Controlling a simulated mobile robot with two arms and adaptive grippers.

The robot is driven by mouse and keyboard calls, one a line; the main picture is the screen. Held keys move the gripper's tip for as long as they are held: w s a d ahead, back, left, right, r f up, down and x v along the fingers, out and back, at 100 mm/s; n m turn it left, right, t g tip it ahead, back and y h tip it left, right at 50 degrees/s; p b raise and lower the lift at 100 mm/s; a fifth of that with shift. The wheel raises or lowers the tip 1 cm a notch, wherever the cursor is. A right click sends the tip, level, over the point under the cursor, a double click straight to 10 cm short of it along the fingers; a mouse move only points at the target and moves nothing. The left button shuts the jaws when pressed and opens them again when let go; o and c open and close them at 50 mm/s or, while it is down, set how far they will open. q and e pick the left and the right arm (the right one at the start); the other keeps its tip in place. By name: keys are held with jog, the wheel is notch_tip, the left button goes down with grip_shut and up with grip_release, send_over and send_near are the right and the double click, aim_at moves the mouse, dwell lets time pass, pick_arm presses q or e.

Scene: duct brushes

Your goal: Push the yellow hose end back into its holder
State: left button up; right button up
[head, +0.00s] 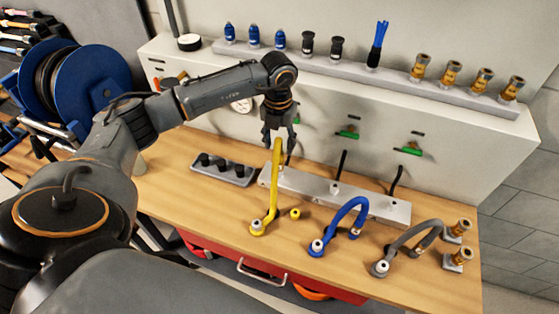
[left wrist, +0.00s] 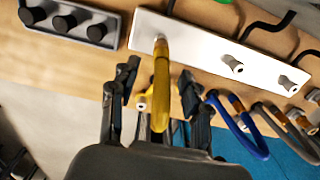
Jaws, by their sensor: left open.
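The yellow hose (head: 274,180) rises from a fitting (head: 257,228) on the bench toward my left gripper (head: 280,140). The left gripper is open and points down, with its fingers either side of the hose's upper part. In the left wrist view, the hose (left wrist: 161,80) runs between the spread fingers (left wrist: 158,95). Its far end overlaps the left part of the pale holder block (left wrist: 195,50), also seen in the head view (head: 300,183). I cannot tell whether this end is seated or just above the block. My right gripper is not in view.
A small yellow piece (head: 295,213) lies beside the hose. A blue hose (head: 345,212) and a grey hose (head: 405,240) arch to the right. A grey tray with black knobs (head: 222,170) stands left of the block. A shelf of fittings (head: 400,82) is behind.

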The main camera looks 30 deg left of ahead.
aim_at(280, 162)
pick_arm(q)
notch_tip(280, 162, down, 7)
jog(key=b, duration=0.4)
jog(key=shift+w+f+b, duration=0.15)
jog(key=shift+b, duration=0.25)
jog(key=shift+w+f+b, duration=0.15)
jog(key=shift+f+b, duration=0.3)
jog(key=shift+f, duration=0.3)
jog(key=shift+r, duration=0.1)
jog(key=shift+c, duration=0.4)
grip_shut()
jog(key=shift+r, duration=0.1)
